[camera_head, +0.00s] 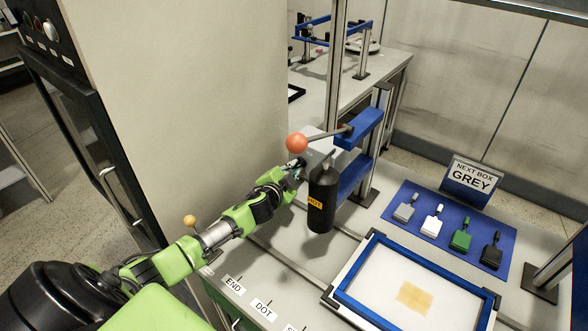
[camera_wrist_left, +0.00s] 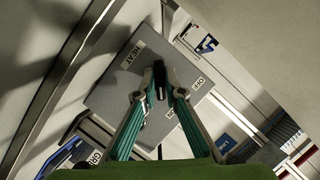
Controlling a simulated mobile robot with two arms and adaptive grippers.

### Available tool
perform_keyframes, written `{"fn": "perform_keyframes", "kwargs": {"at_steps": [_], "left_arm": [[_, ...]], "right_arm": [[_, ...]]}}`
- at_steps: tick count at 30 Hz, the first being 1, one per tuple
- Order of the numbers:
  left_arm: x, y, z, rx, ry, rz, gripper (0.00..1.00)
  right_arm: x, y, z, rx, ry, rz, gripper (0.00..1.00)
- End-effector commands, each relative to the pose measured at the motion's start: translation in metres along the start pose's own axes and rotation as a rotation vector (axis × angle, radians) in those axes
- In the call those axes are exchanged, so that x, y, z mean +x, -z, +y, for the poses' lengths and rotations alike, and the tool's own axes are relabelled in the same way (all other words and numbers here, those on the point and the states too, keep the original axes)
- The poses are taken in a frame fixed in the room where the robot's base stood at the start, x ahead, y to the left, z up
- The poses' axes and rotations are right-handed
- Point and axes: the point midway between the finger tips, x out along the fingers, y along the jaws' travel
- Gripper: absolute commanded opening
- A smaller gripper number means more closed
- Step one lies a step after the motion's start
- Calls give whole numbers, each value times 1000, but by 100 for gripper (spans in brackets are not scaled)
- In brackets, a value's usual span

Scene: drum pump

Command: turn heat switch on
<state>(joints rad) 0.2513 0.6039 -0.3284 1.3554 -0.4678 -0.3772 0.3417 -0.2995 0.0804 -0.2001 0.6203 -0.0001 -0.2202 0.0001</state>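The heat switch is a small black lever (camera_wrist_left: 160,78) on a grey box (camera_wrist_left: 146,52) in the left wrist view. The box carries a HEAT label, an OFF label at the right and an ON label lower down. My left gripper (camera_wrist_left: 165,85) has its two teal fingers on either side of the lever, a little apart. I cannot tell whether a finger touches it, or which label it points to. In the head view my left gripper (camera_head: 298,168) is beside the black HOT cylinder, and the switch is hidden there. My right gripper is not in view.
An orange ball handle (camera_head: 296,143) on a lever sits just above my left gripper. The black cylinder (camera_head: 322,200) marked HOT hangs close on its right. A blue-framed tray (camera_head: 364,305) and a blue mat (camera_head: 405,243) with several coloured tags lie at the right.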

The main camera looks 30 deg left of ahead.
Motion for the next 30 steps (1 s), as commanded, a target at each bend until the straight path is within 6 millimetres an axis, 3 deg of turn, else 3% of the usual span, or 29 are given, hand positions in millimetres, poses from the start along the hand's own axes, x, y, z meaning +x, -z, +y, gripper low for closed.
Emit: {"fn": "perform_keyframes", "kwargs": {"at_steps": [16,30], "left_arm": [[-9,0,0,-3,-1,1,26],[-92,0,1,0,-2,1,26]], "right_arm": [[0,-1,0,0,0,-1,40],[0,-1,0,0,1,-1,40]]}}
